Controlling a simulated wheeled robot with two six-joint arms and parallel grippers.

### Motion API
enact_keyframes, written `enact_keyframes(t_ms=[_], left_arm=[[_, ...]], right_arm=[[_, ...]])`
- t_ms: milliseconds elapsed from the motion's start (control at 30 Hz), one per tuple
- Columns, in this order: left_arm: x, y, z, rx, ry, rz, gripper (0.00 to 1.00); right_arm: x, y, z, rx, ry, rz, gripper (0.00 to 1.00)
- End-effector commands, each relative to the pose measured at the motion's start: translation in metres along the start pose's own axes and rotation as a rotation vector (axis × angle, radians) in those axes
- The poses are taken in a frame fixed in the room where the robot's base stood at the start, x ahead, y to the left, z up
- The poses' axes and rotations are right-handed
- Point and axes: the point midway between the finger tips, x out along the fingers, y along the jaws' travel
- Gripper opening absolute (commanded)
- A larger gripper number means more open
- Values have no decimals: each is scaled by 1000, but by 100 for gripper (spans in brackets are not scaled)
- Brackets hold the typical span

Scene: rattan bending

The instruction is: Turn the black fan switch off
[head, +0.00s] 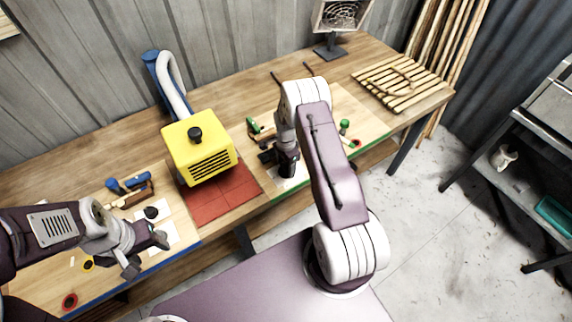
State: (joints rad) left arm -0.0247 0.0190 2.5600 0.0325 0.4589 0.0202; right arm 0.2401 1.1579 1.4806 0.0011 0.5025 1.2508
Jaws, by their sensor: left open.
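A fan-like box with a mesh front (338,15) stands on a dark foot (329,52) at the back of the bench. I cannot tell for certain which part is the black fan switch. A yellow box (205,155) with dark slots carries a black knob (195,134) on top. My right gripper (280,160) points down over the green-edged board, right of the yellow box. My own arm partly hides its fingers, so its opening is unclear.
The wooden bench (110,165) holds a red tile mat (212,203), a blue-handled tool (128,183), a black disc (151,212) and green clamps (344,126). A slatted rack (400,82) lies at the right end. A grey hose (173,85) rises behind the yellow box.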

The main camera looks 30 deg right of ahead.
Motion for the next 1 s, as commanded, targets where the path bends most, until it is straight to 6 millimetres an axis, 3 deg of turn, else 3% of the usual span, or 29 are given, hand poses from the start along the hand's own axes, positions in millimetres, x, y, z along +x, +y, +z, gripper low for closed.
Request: enact_keyframes(t_ms=[33, 167, 567, 1000], left_arm=[[0, 0, 0, 0, 0, 0, 57], [0, 0, 0, 0, 0, 0, 57], [8, 0, 1, 0, 0, 0, 57], [29, -1, 3, 0, 0, 0, 57]], right_arm=[[0, 0, 0, 0, 0, 0, 47], [0, 0, 0, 0, 0, 0, 12], [1, 0, 0, -90, 1, 0, 12], [2, 0, -1, -474, 2, -1, 12]])
